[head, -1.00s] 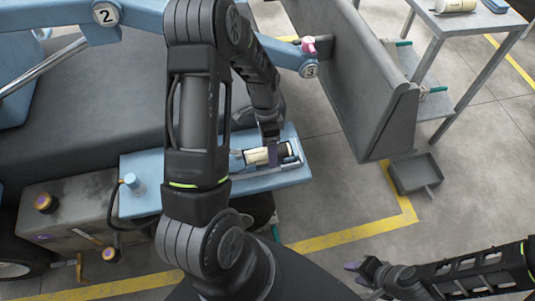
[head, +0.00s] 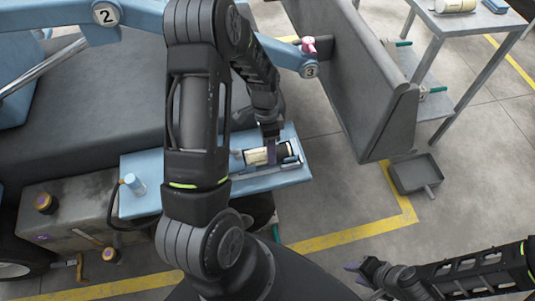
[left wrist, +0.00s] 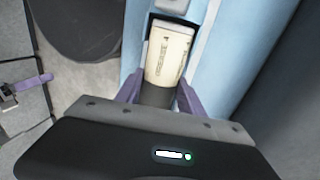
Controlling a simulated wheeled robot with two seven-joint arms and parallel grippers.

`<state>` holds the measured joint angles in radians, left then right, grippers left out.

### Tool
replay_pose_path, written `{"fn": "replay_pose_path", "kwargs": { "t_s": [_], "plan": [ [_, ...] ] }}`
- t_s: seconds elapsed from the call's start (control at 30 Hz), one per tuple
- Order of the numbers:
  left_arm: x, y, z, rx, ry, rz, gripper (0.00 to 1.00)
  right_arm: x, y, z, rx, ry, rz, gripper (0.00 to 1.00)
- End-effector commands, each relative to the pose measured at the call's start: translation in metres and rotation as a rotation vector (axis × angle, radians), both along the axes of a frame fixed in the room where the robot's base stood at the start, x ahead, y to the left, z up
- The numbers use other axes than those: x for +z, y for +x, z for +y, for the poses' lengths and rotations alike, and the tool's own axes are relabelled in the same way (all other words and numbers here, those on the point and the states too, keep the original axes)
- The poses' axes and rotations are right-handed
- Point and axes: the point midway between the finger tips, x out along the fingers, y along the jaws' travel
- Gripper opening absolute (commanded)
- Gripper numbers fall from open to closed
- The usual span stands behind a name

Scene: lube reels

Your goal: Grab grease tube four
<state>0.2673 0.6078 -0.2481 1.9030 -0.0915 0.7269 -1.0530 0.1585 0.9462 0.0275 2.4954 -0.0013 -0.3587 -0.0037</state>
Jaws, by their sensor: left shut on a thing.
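The grease tube (head: 257,157) has a cream label and a dark end. It lies in a recess of the light blue tray (head: 295,177). In the left wrist view the tube (left wrist: 168,58) shows the word GREASE and a 4. My left gripper (head: 272,149) is over the tube from above. In the left wrist view its purple fingers (left wrist: 160,92) are on both sides of the tube's dark part, shut on it. My right gripper (head: 360,268) is at the lower right, away from the tray, and its finger gap is too small to judge.
A blue arm marked 3 (head: 309,71) and a grey upright panel (head: 372,100) stand right of the tray. A grey metal table (head: 478,22) with another cream tube (head: 455,5) is at the upper right. A small grey pan (head: 414,174) is on the floor.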

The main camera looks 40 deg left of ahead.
Motion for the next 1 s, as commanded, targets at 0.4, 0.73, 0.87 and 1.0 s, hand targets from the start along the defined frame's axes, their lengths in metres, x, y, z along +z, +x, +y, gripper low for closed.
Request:
{"fn": "replay_pose_path", "kwargs": {
  "t_s": [0.4,0.73,0.87,1.0],
  "plan": [
    [0.0,0.0,0.0,0.0,0.0,0.0,0.03,0.0,0.0,0.0,0.0,0.0,0.0,0.36],
    [0.012,0.001,0.0,0.0,0.0,-0.003,0.03,0.002,0.0,0.0,0.0,0.0,0.0,0.36],
    [0.033,0.001,0.0,0.001,0.001,-0.004,0.03,0.004,0.0,0.0,0.0,0.0,0.0,0.36],
    [0.062,0.001,0.0,-0.001,0.001,-0.005,0.03,0.007,0.0,0.0,0.0,0.0,0.0,0.36]
  ]
}}
